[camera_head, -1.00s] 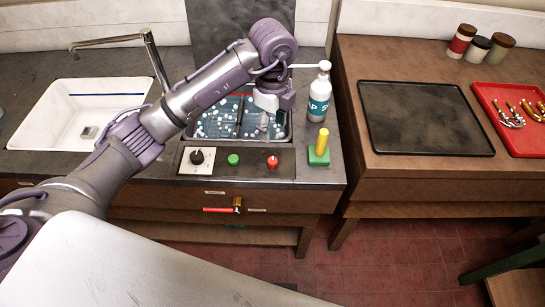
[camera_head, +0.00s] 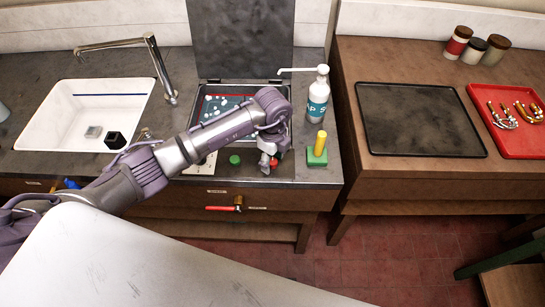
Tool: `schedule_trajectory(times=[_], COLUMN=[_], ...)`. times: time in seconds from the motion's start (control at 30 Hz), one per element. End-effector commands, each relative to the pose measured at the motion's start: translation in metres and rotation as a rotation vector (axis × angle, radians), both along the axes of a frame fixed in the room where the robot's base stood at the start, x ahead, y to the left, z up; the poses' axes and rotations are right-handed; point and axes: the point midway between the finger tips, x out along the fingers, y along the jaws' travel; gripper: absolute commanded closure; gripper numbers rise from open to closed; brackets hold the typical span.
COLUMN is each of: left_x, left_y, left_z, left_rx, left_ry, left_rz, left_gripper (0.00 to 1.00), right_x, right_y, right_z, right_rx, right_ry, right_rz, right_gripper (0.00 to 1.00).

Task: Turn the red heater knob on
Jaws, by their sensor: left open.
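The red knob (camera_head: 274,162) is at the right end of the control panel on the counter's front, partly hidden by my left gripper. My left gripper (camera_head: 266,165) is open, pointing down right at the red knob's left side. I cannot tell whether the fingers touch it. A green button (camera_head: 234,160) sits to the left on the same panel. The white dial plate (camera_head: 203,165) further left is mostly covered by my arm. My right gripper is not in view.
Behind the panel is a basin (camera_head: 205,100) with bluish contents and a raised dark lid (camera_head: 240,40). A soap bottle (camera_head: 318,98) and a yellow-handled green block (camera_head: 317,155) stand right of it. A red-handled valve (camera_head: 222,208) sticks out below.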

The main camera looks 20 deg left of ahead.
Motion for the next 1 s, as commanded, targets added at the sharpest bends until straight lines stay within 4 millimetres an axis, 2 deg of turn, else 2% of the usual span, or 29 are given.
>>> schedule_trajectory(times=[0.17, 0.4, 0.5, 0.77, 1.0], left_x=[0.0, 0.0, 0.0, 0.0, 0.001], left_y=[0.0, 0.0, 0.0, 0.0, 0.0], left_z=[0.0, 0.0, 0.0, 0.0, -0.001], left_rx=[0.0, -0.001, -0.001, -0.001, -0.001], left_ry=[0.0, 0.0, 0.0, -0.001, -0.002], left_rz=[0.0, 0.0, 0.0, -0.023, -0.14], left_gripper=[0.46, 0.86, 1.0, 1.0, 1.0], right_x=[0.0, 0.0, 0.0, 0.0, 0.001], right_y=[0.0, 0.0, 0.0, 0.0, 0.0], right_z=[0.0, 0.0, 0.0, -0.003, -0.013], right_rx=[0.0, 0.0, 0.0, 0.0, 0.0], right_ry=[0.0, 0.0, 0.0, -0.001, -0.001], right_rz=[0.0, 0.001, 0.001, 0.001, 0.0], right_gripper=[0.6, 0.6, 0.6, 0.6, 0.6])
